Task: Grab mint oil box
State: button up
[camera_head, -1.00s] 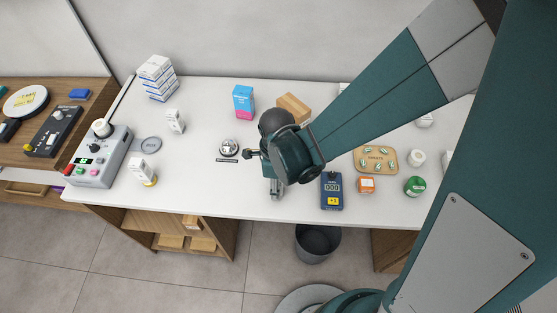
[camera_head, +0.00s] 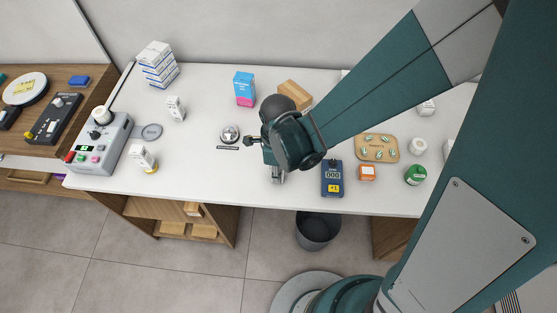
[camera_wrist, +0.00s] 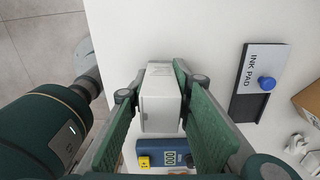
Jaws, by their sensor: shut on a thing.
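A plain white box (camera_wrist: 160,97) stands between the two green finger pads of my gripper (camera_wrist: 158,110) in the wrist view. My gripper is shut on it, with a pad against each side. No label on it can be read, so I cannot tell from its print that it is the mint oil box. In the head view my gripper (camera_head: 278,174) is low at the counter's front, left of a dark blue counter device, and mostly hides the box. I cannot tell whether the box touches the counter.
The dark blue device (camera_head: 332,179) stands close beside my gripper; it also shows in the wrist view (camera_wrist: 163,157). An ink pad (camera_wrist: 256,82) lies nearby.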

jog(key=shift+r, duration=0.15)
jog(key=shift+r+p, duration=0.7)
jog(key=shift+r, duration=4.15)
